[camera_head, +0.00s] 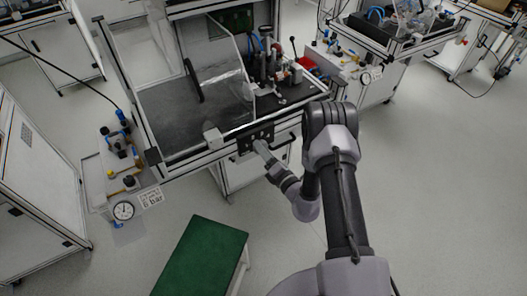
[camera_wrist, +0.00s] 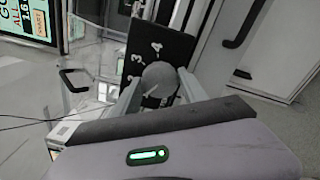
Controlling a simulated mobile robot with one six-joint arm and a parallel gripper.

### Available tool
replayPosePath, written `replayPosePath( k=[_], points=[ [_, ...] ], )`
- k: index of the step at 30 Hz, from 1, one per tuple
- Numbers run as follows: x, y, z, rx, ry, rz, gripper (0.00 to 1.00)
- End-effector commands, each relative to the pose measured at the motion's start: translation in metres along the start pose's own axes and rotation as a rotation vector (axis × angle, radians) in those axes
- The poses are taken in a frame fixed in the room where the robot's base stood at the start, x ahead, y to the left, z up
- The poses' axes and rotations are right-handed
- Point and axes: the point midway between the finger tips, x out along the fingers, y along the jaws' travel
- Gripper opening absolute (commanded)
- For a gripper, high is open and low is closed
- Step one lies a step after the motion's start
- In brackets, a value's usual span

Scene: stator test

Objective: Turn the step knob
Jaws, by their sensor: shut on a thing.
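The step knob (camera_wrist: 160,79) is a round grey knob with a light pointer mark, in the middle of the wrist view. It sits on a black panel (camera_wrist: 168,42) with white numbers, of which 4 and 3 are readable. My gripper (camera_wrist: 161,88) has one finger on each side of the knob and is shut on it. In the head view, my gripper (camera_head: 262,147) reaches the black panel (camera_head: 244,144) on the front edge of the test bench. The knob is hidden behind my gripper there.
The test bench (camera_head: 185,105) has a dark top, a clear guard and fixtures at its back right. A pressure gauge (camera_head: 123,210) hangs at the lower left. A green-topped stool (camera_head: 200,260) stands in front. The floor to the right is clear.

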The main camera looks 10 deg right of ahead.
Motion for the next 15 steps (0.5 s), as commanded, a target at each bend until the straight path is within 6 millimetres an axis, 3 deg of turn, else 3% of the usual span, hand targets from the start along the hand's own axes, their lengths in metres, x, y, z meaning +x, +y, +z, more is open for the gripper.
replayPosePath(
  k=[15],
  points=[
    [-0.0005, -0.0008, -0.0006, -0.194, 0.001, -0.002, 0.09]
  ],
)
